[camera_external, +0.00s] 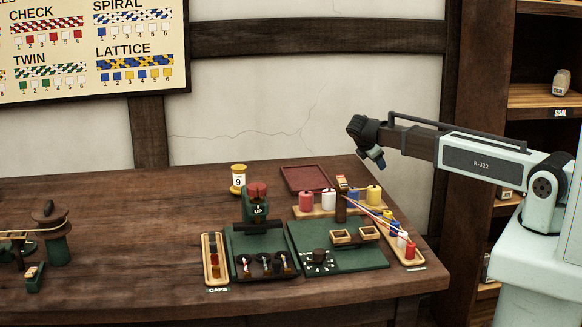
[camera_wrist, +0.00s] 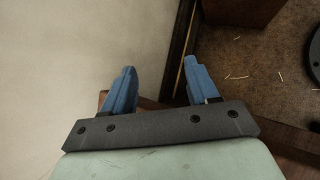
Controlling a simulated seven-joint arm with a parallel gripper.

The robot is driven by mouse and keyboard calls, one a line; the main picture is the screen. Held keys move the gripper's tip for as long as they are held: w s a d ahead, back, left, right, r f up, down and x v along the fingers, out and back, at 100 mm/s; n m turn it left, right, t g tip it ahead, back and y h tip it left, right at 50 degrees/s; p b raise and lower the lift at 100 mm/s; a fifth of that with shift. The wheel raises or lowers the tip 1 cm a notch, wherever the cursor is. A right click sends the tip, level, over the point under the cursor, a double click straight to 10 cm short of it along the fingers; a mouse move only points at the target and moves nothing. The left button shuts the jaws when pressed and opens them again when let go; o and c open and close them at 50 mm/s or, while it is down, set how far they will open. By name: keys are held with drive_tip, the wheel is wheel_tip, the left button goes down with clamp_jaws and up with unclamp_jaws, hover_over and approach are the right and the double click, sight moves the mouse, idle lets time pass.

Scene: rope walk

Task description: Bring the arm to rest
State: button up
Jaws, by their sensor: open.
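My gripper (camera_external: 373,158) hangs in the air above the right part of the table (camera_external: 130,215), at the end of my outstretched arm. It holds nothing. In the wrist view its two blue fingers (camera_wrist: 157,88) stand wide apart with nothing between them. Behind them are a pale surface, a dark wooden edge and a brown floor-like surface with light scraps.
Below stand a green board (camera_external: 355,258) with small wooden trays, spools on a wooden rack (camera_external: 330,210), a red tray (camera_external: 304,178) and a caps tray (camera_external: 215,262). A yellow spool (camera_external: 238,180) stands behind. Shelves (camera_external: 545,95) are at right. The table's left-middle is clear.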

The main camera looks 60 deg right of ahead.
drive_tip(key=s+d+f+g+y, duration=0.2)
drive_tip(key=s+d+f+g, duration=0.1)
drive_tip(key=s+d+f, duration=0.55)
drive_tip(key=s+d+f+g+y, duration=0.1)
drive_tip(key=s+d+f+g, duration=0.2)
drive_tip(key=s+d+f, duration=0.55)
drive_tip(key=s+a+f+m+y, duration=0.2)
drive_tip(key=s+a+f, duration=0.2)
drive_tip(key=a+f, duration=0.65)
drive_tip(key=s+a+f+m+y, duration=0.1)
drive_tip(key=s+a+f+m, duration=0.25)
drive_tip(key=a+f, duration=0.65)
drive_tip(key=s+a+f+m+y, duration=0.1)
drive_tip(key=s+a+m, duration=0.6)
drive_tip(key=s+a, duration=1.4)
drive_tip(key=shift+s+a+g+y, duration=0.3)
drive_tip(key=shift+a+y, duration=0.4)
drive_tip(key=shift+a, duration=0.4)
drive_tip(key=shift+o, duration=0.4)
drive_tip(key=shift+f, duration=0.1)
